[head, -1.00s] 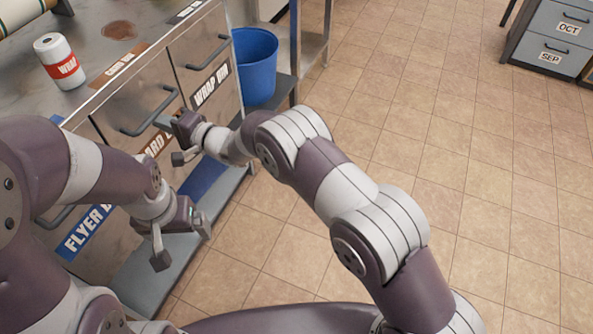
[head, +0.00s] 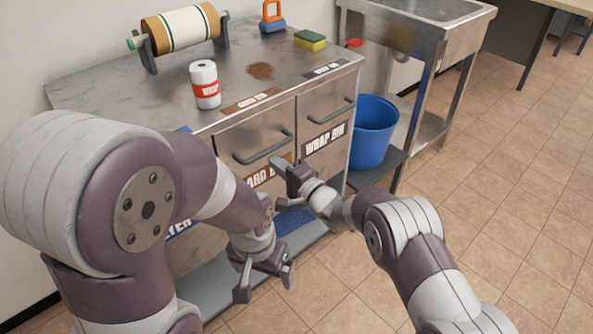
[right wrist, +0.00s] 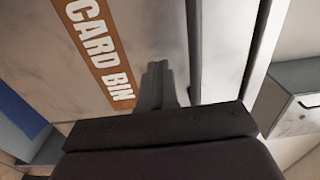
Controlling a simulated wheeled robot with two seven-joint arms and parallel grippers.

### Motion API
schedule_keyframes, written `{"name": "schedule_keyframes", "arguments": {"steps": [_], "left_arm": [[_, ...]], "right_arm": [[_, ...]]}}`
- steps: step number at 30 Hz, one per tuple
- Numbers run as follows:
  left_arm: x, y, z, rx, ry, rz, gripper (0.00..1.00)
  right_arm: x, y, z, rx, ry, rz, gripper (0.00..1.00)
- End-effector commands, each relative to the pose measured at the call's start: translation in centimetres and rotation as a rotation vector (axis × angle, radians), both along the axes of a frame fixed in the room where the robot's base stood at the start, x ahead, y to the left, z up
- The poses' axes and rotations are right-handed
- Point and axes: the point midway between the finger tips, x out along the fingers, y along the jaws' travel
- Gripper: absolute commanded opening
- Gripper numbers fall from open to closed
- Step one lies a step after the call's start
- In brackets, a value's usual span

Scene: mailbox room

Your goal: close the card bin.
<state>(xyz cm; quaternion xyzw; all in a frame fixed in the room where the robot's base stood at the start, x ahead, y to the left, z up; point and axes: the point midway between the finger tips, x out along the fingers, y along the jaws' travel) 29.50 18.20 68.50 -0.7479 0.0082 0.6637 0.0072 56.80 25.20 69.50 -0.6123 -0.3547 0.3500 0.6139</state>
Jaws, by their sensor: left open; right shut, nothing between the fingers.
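The card bin (head: 236,142) is a grey metal front with a dark bar handle (head: 264,155) and an orange-brown label, in the cabinet below the worktop. It looks nearly flush with the wrap bin beside it; I cannot tell whether a small gap remains. My right gripper (head: 278,167) is shut and empty, in front of the card bin just below its handle, partly covering the label. In the right wrist view its fingers (right wrist: 160,85) point at the front, between label and handle; contact is unclear. My left gripper (head: 265,281) is open and empty, lower down before the cabinet.
The wrap bin (head: 326,118) is right of the card bin. A blue bucket (head: 373,135) stands on a low shelf beyond it. The floor at right is clear.

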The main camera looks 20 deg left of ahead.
Motion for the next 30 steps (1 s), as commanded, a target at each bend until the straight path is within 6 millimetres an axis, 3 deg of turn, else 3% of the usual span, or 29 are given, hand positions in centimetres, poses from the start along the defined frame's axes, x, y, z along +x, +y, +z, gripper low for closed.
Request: {"name": "schedule_keyframes", "arguments": {"steps": [2,15,24,26,28,29,30], "left_arm": [[0.0,0.0,0.4,0.0,0.0,0.0,0.95],[0.0,0.0,2.8,0.0,0.0,0.0,0.95],[0.0,0.0,2.9,0.0,0.0,0.0,0.95],[0.0,0.0,2.9,0.0,0.0,0.0,0.95],[0.0,0.0,2.9,0.0,0.0,0.0,0.95],[0.0,0.0,2.9,0.0,0.0,0.0,0.95],[0.0,0.0,2.9,0.0,0.0,0.0,0.95]], "right_arm": [[-0.3,-0.2,0.1,-0.002,0.003,-0.001,0.0],[-4.5,-7.7,-0.1,-0.005,0.006,-0.002,0.0],[-5.2,-8.8,-0.7,-0.052,-0.045,-0.004,0.0],[-4.8,-9.3,-2.7,-0.198,-0.108,-0.025,0.0],[-5.3,-11.6,-7.5,-0.497,-0.14,-0.044,0.0],[-5.8,-13.4,-9.4,-0.672,-0.154,-0.036,0.0],[-6.7,-16.9,-10.8,-0.917,-0.16,-0.004,0.0]]}}
